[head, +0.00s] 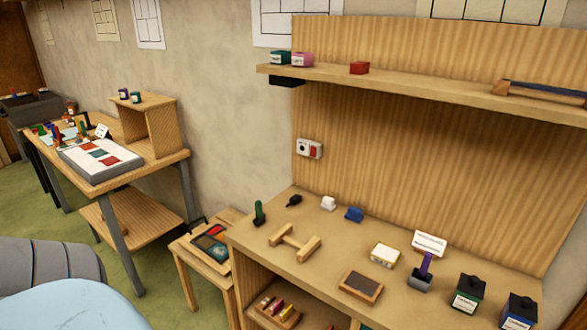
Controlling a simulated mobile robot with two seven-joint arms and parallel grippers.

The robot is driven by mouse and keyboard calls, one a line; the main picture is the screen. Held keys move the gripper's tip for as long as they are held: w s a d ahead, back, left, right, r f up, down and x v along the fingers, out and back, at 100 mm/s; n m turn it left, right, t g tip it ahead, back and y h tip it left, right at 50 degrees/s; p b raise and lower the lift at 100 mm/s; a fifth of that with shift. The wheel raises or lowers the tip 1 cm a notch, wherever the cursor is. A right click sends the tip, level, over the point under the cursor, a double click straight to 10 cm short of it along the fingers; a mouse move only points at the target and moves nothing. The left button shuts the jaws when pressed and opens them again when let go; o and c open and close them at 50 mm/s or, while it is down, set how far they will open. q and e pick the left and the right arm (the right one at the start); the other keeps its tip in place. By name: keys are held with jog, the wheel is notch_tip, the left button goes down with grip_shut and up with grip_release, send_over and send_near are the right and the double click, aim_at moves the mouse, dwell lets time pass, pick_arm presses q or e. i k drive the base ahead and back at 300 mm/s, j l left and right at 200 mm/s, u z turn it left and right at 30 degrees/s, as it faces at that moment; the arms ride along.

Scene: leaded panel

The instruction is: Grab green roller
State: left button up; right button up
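Neither my left nor my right gripper shows in the head view.

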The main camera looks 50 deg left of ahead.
aim_at(259, 219)
jog(key=u, duration=1.75)
jog(key=i+j+z, duration=0.1)
jog(key=j, duration=0.25)
jog(key=i+j+z, duration=0.1)
jog(key=i+j, duration=0.15)
jog(key=j, duration=0.15)
jog(key=i+j+z, duration=0.15)
jog(key=j, duration=0.25)
jog(key=i+j+z, duration=0.1)
jog(key=j, duration=0.3)
jog(key=i+j+z, duration=0.1)
jog(key=j, duration=0.35)
jog(key=i+j+z, duration=0.1)
jog(key=j, duration=0.3)
jog(key=i, duration=0.1)
